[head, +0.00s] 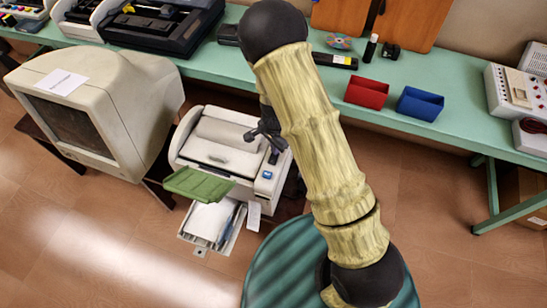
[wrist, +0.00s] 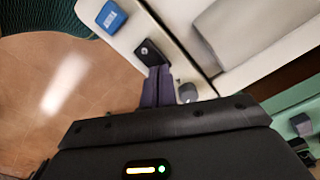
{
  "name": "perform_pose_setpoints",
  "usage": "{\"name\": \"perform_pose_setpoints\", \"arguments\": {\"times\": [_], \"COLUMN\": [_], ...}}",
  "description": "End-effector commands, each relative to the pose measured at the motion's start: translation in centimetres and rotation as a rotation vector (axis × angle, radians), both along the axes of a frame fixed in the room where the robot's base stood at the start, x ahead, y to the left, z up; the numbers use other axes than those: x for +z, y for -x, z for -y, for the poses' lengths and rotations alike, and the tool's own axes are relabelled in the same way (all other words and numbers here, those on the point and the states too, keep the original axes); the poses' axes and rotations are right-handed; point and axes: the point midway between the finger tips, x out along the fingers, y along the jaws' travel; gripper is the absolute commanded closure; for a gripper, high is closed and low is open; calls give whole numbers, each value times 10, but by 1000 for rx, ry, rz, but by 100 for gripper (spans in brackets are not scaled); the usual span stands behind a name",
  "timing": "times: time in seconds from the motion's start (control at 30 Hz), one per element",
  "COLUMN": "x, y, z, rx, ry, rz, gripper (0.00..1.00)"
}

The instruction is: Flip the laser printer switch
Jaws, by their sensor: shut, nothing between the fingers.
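The laser printer (head: 222,138) is a whitish machine with a green tray at its front, standing low beside the table. In the wrist view its pale side panel (wrist: 125,38) carries a small black switch (wrist: 150,50) and a blue square. My gripper (head: 274,155) is over the printer's right side, partly hidden by my arm. In the wrist view my gripper (wrist: 158,72) is shut and empty, with its dark fingertips right beside the switch, partly covering its lower edge. I cannot tell whether they touch it, nor which way the switch is set.
A large old monitor (head: 95,110) stands left of the printer. The green table (head: 230,72) runs behind, holding a red bin (head: 367,93), a blue bin (head: 419,104) and several devices. The tiled floor (head: 440,215) at the right is open.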

Motion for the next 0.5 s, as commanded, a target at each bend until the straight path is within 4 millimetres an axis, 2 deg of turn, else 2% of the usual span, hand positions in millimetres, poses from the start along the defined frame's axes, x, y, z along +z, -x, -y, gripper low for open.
{"name": "perform_pose_setpoints", "arguments": {"times": [0.5], "x": [-7], "y": [0], "z": [0], "rx": [0], "ry": [0], "rz": [0], "gripper": [100]}}
